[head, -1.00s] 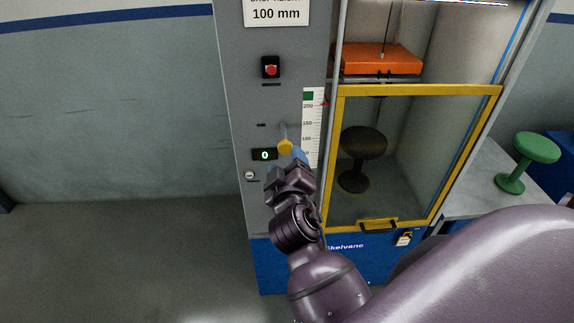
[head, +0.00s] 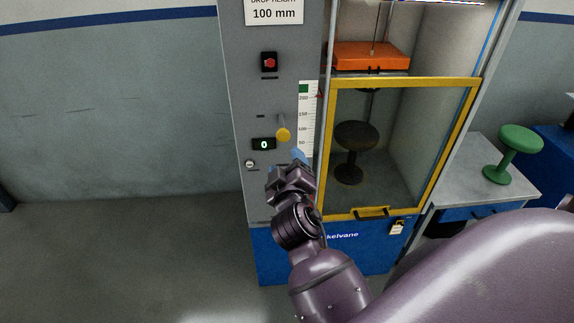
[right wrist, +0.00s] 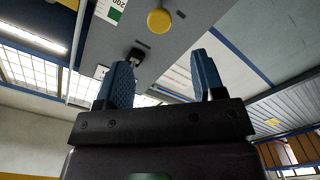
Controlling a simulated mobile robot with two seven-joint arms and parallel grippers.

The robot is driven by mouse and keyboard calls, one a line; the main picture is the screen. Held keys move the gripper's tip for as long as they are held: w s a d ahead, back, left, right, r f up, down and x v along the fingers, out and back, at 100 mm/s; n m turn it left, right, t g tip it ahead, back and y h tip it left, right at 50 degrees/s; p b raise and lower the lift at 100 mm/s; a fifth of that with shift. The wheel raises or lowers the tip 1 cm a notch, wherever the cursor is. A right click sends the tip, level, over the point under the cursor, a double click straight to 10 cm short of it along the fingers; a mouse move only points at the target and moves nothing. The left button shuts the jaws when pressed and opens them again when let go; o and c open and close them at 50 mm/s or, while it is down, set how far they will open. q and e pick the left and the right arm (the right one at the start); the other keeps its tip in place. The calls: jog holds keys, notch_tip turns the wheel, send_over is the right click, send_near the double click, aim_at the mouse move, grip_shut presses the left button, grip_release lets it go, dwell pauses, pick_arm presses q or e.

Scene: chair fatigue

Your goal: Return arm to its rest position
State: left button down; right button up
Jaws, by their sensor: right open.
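My right gripper (head: 285,161) is in front of the grey control panel of the test machine, just below the yellow knob (head: 283,134) of a lever. In the right wrist view its two blue fingers (right wrist: 162,80) are spread apart with nothing between them. The yellow knob (right wrist: 159,20) shows there beyond the fingertips, apart from them. My right arm reaches up from the bottom of the head view. My left gripper is in neither view.
The machine has a yellow-framed guard door (head: 400,84), an orange block (head: 371,56) and a dark stool (head: 353,150) inside. A red button (head: 269,62) and a display reading 0 (head: 264,144) are on the panel. A green stool (head: 513,153) stands on the bench at right. Floor at left is clear.

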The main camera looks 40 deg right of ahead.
dwell(0.4)
jog(key=s+a+f+m+g+y, duration=0.15)
jog(key=s+f+y, duration=0.25)
jog(key=f, duration=0.5)
jog(key=s+a+f+m+y, duration=0.1)
jog(key=s+a+f+y, duration=0.3)
jog(key=f, duration=0.5)
jog(key=s+d+f+g, duration=0.2)
jog(key=s+f, duration=0.4)
jog(key=s, duration=0.2)
jog(key=shift+s+d+f+y, duration=0.3)
jog(key=shift+s+y, duration=0.05)
jog(key=shift+y, duration=0.05)
jog(key=shift+n+g, duration=0.25)
